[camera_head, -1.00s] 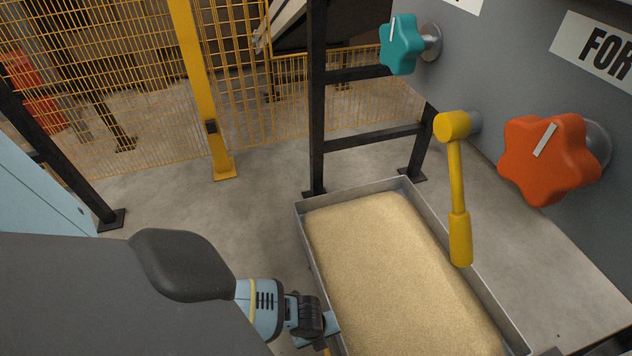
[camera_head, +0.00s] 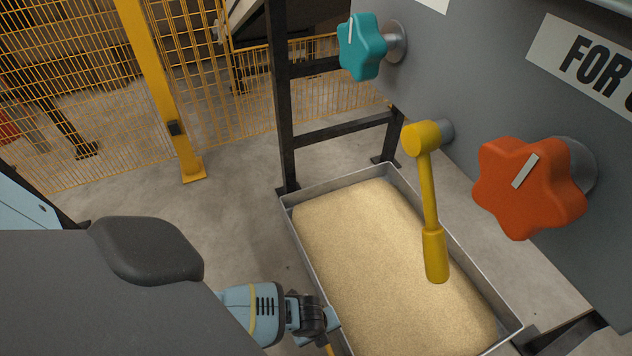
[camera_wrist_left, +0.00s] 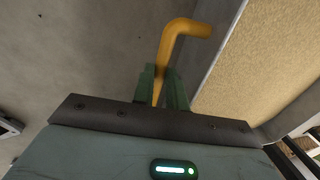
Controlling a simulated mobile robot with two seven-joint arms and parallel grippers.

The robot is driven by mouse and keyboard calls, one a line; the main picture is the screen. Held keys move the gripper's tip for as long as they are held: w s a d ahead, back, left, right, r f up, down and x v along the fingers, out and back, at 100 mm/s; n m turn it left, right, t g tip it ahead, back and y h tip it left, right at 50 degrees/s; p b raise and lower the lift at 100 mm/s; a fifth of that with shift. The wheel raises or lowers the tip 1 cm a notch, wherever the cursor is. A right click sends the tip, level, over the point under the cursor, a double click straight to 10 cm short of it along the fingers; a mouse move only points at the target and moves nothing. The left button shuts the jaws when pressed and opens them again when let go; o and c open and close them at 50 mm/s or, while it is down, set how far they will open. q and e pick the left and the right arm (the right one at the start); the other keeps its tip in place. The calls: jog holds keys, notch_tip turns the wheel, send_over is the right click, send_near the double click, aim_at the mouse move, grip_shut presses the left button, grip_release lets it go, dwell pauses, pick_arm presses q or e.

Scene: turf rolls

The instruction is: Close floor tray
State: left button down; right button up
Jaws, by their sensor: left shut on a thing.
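The floor tray (camera_head: 461,244) is a shallow grey metal box full of pale granular material, low beside the grey machine panel. It is partly out, below the yellow lever. Its yellow bar handle (camera_wrist_left: 185,29) is on its left side and bends at the top in the left wrist view. My left gripper (camera_head: 329,322) is at the tray's left long side. Its green fingers (camera_wrist_left: 163,87) are shut on the handle. The handle's lower part is hidden by the fingers. My right gripper is not in view.
A yellow lever (camera_head: 429,205) hangs over the tray. A teal knob (camera_head: 362,48) and an orange knob (camera_head: 530,190) stick out from the panel (camera_head: 455,85). Black frame posts (camera_head: 281,110) stand behind the tray. A yellow fence (camera_head: 80,100) is at the back. Concrete floor left of the tray is clear.

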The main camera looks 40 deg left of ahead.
pick_arm(q)
jog(key=c, duration=1.5)
grip_release()
jog(key=shift+w+d+r, duration=0.25)
jog(key=shift+w+r, duration=0.2)
jog(key=shift+w, duration=0.1)
jog(key=shift+o, duration=0.5)
jog(key=shift+s+f, duration=0.1)
jog(key=shift+s, duration=0.05)
jog(key=shift+a, duration=0.1)
notch_tip(320, 180, up, 8)
jog(key=s+p, duration=0.1)
jog(key=p, duration=0.4)
jog(key=shift+s+a+f, duration=0.15)
jog(key=shift+s+a, duration=0.05)
jog(key=shift+a, duration=0.05)
jog(key=shift+s+a, duration=0.1)
jog(key=shift+a, duration=0.05)
